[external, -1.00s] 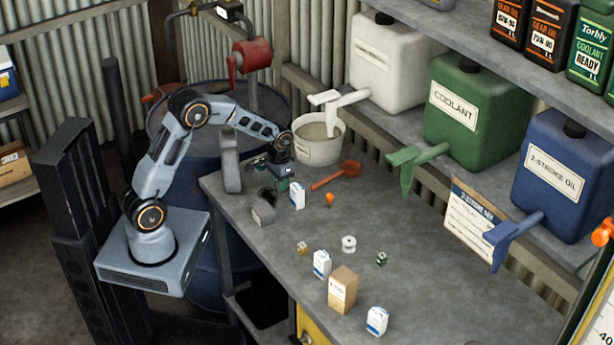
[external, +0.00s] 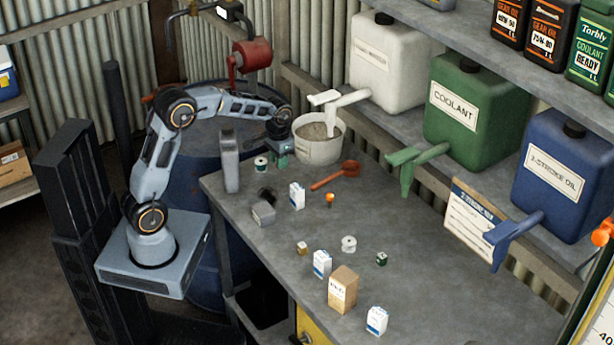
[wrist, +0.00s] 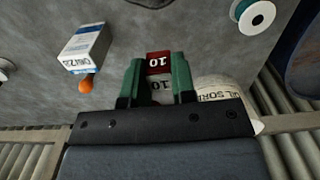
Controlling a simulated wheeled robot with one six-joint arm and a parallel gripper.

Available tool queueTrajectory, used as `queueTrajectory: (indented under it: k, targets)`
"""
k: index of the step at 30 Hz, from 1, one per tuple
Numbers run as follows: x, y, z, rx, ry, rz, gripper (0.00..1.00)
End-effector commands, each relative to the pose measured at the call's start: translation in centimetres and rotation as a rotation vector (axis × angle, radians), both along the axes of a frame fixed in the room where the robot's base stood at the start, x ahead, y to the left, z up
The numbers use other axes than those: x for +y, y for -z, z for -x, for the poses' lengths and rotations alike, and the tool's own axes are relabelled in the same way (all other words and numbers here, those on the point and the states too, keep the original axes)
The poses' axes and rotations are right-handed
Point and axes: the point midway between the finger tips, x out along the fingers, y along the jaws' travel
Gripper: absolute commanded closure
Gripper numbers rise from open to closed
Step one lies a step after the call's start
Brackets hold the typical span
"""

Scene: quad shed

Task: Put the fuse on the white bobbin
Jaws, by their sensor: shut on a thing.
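My gripper (external: 280,158) is above the far left of the bench, beside the white bucket. In the wrist view its green fingers (wrist: 156,82) are shut on a fuse (wrist: 158,63), a small red block marked "10" with a paler part nearer the palm. The fuse cannot be made out clearly in the external view. The white bobbin (external: 349,243) stands on the middle of the bench, away from my gripper and near the green cube. A green-wound bobbin with white flanges (external: 261,163) stands left of my gripper; it also shows in the wrist view (wrist: 257,18).
A white bucket (external: 321,150), red scoop (external: 336,176), blue-white carton (external: 297,196) and small orange item (external: 330,200) are nearby. A gold cube (external: 302,248), green cube (external: 381,258), carton (external: 321,264) and cardboard box (external: 342,290) surround the bobbin.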

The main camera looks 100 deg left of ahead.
Motion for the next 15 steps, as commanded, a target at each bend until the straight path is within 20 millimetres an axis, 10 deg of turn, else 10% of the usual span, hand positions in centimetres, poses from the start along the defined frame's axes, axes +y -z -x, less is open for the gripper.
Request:
queueTrajectory:
  k: [8, 15]
  targets:
    - [-1.9, -1.5, -1.9, -0.001, 0.059, -0.001, 0.98]
    - [-10.5, -3.6, -8.3, -0.002, 0.273, -0.001, 0.98]
